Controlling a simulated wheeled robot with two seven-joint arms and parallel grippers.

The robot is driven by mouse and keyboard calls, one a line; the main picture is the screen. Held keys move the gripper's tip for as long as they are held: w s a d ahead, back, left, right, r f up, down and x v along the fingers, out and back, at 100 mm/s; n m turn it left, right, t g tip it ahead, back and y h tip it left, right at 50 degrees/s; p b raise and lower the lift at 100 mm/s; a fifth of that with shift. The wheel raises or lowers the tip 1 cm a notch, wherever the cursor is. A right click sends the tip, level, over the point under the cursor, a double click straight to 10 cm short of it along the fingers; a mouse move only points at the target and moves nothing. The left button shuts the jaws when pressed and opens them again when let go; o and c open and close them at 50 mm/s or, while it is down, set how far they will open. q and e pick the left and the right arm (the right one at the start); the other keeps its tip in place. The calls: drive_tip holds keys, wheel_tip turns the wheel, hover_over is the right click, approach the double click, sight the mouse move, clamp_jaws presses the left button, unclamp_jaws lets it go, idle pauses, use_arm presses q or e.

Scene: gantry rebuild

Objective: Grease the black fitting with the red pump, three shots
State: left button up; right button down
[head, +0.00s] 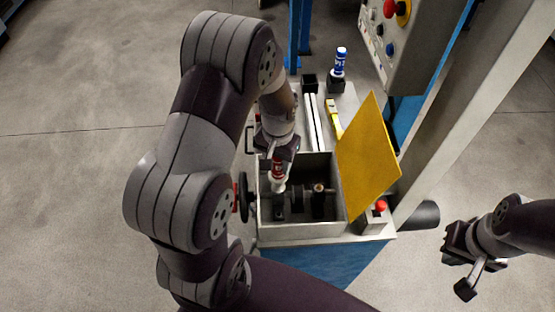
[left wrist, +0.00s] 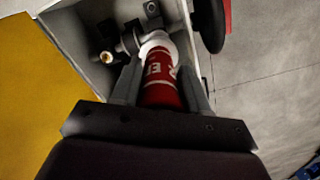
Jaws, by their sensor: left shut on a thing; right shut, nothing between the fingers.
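The red pump (head: 278,168), with a white nozzle end, points down into the open metal box (head: 272,236). My left gripper (head: 277,160) is shut around its red body, which also shows between the fingers in the left wrist view (left wrist: 161,90). The nozzle end is over a dark fitting (head: 281,207), probably the black one; the nozzle hides its top, and I cannot tell whether they touch. A brass-tipped fitting (head: 318,188) stands to its right, and shows at left in the wrist view (left wrist: 106,57). My right gripper (head: 471,275) is shut and empty, off to the right.
A yellow lid (head: 369,155) stands open at the box's right. A blue pump (head: 340,62) stands in a black holder behind, beside an empty holder (head: 309,83). A black handwheel (head: 243,197) is on the left side. A red button (head: 381,205) and control panel (head: 400,45) are at right.

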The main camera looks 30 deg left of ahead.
use_arm(q)
drive_tip(key=shift+s, duration=0.1)
drive_tip(key=shift+r+p, duration=0.35)
drive_tip(key=shift+p, duration=0.1)
wheel_tip(320, 180, up, 6)
drive_tip(key=p, duration=0.5)
drive_tip(key=shift+r+p, duration=0.15)
drive_tip(key=shift+p, duration=0.15)
idle(0.4)
